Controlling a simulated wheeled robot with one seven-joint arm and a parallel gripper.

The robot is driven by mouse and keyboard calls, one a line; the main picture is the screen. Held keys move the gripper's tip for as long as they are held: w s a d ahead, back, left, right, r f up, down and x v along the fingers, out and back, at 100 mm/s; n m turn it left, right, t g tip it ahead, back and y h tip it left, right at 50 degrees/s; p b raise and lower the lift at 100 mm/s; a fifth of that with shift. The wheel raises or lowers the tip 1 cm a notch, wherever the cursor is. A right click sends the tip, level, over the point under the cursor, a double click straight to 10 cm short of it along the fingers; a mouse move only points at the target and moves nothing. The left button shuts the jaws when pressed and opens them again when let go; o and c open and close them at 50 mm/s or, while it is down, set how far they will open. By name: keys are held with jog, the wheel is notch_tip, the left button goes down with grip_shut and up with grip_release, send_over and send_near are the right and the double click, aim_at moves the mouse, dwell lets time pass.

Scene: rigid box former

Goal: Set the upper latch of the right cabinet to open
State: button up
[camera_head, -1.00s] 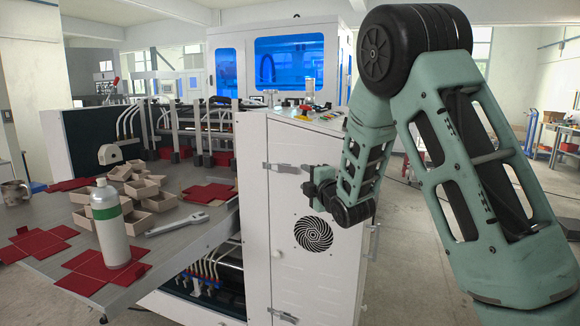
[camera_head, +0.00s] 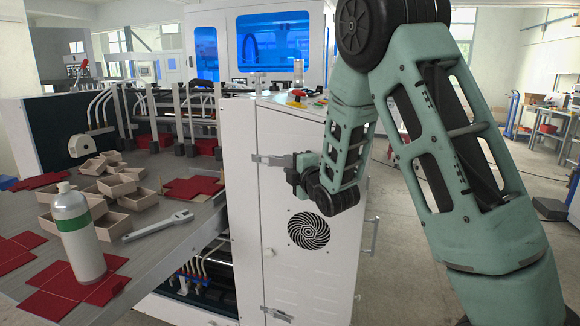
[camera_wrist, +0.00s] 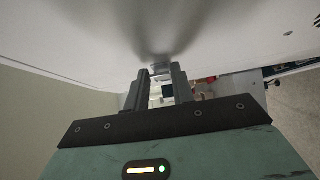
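The white right cabinet (camera_head: 283,215) stands in the middle of the head view with its door shut. Its upper latch (camera_head: 268,159) is a grey metal bar lying about level across the door's left edge. My gripper (camera_head: 293,170) is right at the latch's right end. In the wrist view my gripper's two dark fingers (camera_wrist: 161,76) stand apart, close to the white door face. A small light metal piece, seemingly the latch (camera_wrist: 160,68), shows between the fingertips. Whether the fingers touch it cannot be told.
A lower latch (camera_head: 277,314) sits tilted near the door's bottom, below a round vent (camera_head: 309,230). A door handle (camera_head: 374,235) is on the cabinet's right side. Floor at right is open.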

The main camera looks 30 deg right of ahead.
grip_shut()
